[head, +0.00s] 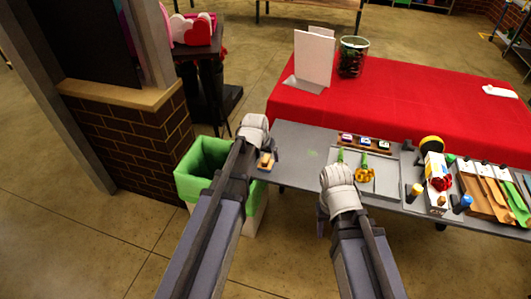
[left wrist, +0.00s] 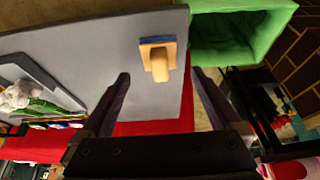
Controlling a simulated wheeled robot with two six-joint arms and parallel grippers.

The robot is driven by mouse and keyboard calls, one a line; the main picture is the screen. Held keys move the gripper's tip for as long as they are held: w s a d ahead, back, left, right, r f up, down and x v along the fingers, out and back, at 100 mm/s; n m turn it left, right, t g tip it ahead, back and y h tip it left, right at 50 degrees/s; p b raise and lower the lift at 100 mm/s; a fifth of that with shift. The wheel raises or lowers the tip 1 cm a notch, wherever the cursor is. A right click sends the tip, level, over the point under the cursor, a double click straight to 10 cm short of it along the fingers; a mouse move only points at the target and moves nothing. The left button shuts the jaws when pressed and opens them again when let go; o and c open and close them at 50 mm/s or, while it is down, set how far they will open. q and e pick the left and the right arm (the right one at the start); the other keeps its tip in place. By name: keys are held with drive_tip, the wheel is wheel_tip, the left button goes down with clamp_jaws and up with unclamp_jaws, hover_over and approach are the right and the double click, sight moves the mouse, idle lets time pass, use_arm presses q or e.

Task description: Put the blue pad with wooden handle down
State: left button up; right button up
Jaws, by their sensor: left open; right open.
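The blue pad with wooden handle (head: 265,163) rests on the left end of the grey table (head: 297,150), near the edge beside the green-lined bin. In the left wrist view the pad (left wrist: 158,55) lies on the grey surface with its wooden handle facing the camera. My left gripper (left wrist: 160,76) is open, its two fingers apart on either side of the handle's line and not touching it. In the head view the left gripper (head: 258,148) is just above the pad. My right gripper (head: 323,212) is by the table's front edge; its fingers are mostly hidden by the wrist.
A green-lined bin (head: 190,182) stands left of the table. Small ink pads (head: 365,142) and a board with a yellow flower (head: 366,175) lie right of the pad. A red-covered table (head: 420,105) is behind. The grey surface around the pad is clear.

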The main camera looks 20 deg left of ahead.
use_arm(q)
drive_tip(key=p+v, duration=0.6)
drive_tip(key=v, duration=0.2)
drive_tip(key=s+d+f+m+g, duration=0.1)
drive_tip(key=s+d+g, duration=0.1)
drive_tip(key=s+d, duration=0.4)
drive_tip(key=s+d+f+m+g+y, duration=0.1)
drive_tip(key=s+d+m+g, duration=0.1)
drive_tip(key=s+d, duration=0.5)
drive_tip(key=s+g, duration=0.1)
drive_tip(key=s, duration=0.5)
drive_tip(key=shift+d, duration=0.15)
drive_tip(key=shift+s, duration=0.15)
drive_tip(key=shift+c, duration=0.2)
